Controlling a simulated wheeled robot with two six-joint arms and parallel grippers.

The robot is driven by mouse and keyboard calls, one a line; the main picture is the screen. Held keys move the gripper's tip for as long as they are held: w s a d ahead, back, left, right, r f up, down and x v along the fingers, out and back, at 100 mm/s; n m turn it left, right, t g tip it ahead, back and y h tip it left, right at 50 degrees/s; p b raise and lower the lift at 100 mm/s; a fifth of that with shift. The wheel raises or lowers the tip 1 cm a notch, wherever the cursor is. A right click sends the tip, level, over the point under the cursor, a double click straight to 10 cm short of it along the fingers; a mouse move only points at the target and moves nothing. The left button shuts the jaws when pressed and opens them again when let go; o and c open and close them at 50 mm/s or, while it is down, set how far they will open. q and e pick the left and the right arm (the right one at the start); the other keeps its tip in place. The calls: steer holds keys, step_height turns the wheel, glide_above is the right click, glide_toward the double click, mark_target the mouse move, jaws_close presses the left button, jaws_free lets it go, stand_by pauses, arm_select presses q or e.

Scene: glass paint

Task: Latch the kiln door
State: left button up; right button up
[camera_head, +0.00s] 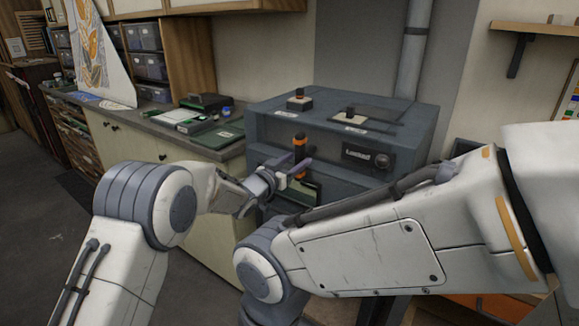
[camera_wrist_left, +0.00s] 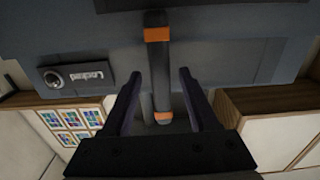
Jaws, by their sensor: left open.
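The grey kiln (camera_head: 415,130) stands in the middle of the head view, its front facing me. A black handle with orange bands (camera_head: 299,143) stands upright on its front; it also shows in the left wrist view (camera_wrist_left: 161,85). A "Locked" label (camera_head: 357,156) with a round knob is to its right. My left gripper (camera_head: 294,164) is open at the handle's lower part. In the left wrist view its two dark fingers (camera_wrist_left: 160,74) lie on either side of the handle, with gaps visible. My right gripper is out of view; its arm crosses the lower right and hides the kiln's lower front.
A workbench (camera_head: 165,128) with green mats and boxes adjoins the kiln on the left. A pipe (camera_head: 412,50) rises behind the kiln. A wooden shelf (camera_head: 535,29) is on the right wall. Floor is free at the lower left.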

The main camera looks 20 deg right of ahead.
arm_select(q)
steer(key=b+v, duration=0.2)
steer(key=v, duration=0.8)
steer(key=shift+b, duration=0.3)
steer(key=shift+s, duration=0.15)
steer(key=s+a+f+n+g+y, duration=0.1)
steer(key=s+a, duration=0.5)
steer(key=s, duration=0.6)
steer(key=s+a+f+n+g+y+p, duration=0.1)
steer(key=s+a+f+g+y, duration=0.3)
steer(key=s, duration=0.9)
steer(key=s+a+f+g+y+p, duration=0.1)
steer(key=s+a+g+y, duration=0.5)
steer(key=s, duration=0.7)
steer(key=a+f+y, duration=0.1)
steer(key=a+y, duration=0.1)
steer(key=a, duration=0.2)
steer(key=shift+a+f+n, duration=0.25)
steer(key=shift+f+n, duration=0.1)
steer(key=shift+n, duration=0.05)
steer(key=shift+s, duration=0.1)
